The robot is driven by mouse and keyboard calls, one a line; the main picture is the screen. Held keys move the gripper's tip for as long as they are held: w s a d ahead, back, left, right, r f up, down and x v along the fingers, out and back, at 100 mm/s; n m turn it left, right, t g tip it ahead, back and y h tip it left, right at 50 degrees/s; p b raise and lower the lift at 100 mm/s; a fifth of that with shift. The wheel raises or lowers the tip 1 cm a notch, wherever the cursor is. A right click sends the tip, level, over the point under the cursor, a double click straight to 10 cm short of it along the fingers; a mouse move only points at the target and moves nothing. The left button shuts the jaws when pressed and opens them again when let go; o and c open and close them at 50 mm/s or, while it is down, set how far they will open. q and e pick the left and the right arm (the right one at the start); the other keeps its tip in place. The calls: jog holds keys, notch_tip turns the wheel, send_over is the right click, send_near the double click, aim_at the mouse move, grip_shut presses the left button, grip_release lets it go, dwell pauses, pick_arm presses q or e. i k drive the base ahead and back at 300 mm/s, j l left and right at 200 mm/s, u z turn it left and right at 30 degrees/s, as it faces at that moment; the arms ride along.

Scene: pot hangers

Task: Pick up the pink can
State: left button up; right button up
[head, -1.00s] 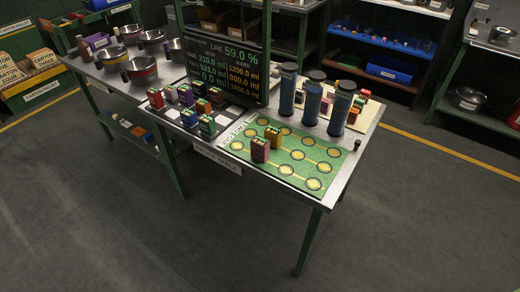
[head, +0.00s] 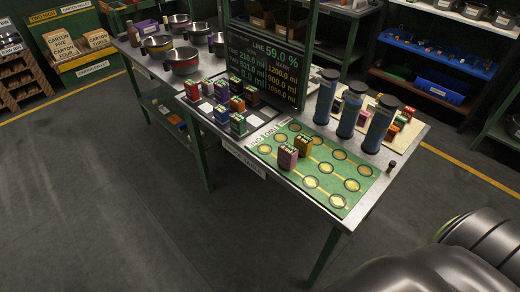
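Neither of my grippers shows in the head view. Large dark rounded parts, probably of my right arm, fill the lower right corner, well apart from the pink can.
A checkered board (head: 208,113) with several coloured cans lies left of the mat. Several blue cylinders (head: 326,98) with dark caps stand behind the mat. A dark display screen (head: 262,70) rises behind the board. Pots (head: 181,62) stand at the table's far left.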

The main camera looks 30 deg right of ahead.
aim_at(287, 154)
jog(key=l+u, duration=0.15)
jog(key=l, duration=0.35)
jog(key=l+u, duration=0.15)
jog(key=l, duration=0.3)
jog(key=l+u, duration=0.2)
jog(key=l, duration=0.3)
jog(key=k+l+u, duration=0.15)
jog(key=l, duration=0.3)
jog(key=k+l+u, duration=0.15)
jog(key=l, duration=0.3)
jog(key=i, duration=0.05)
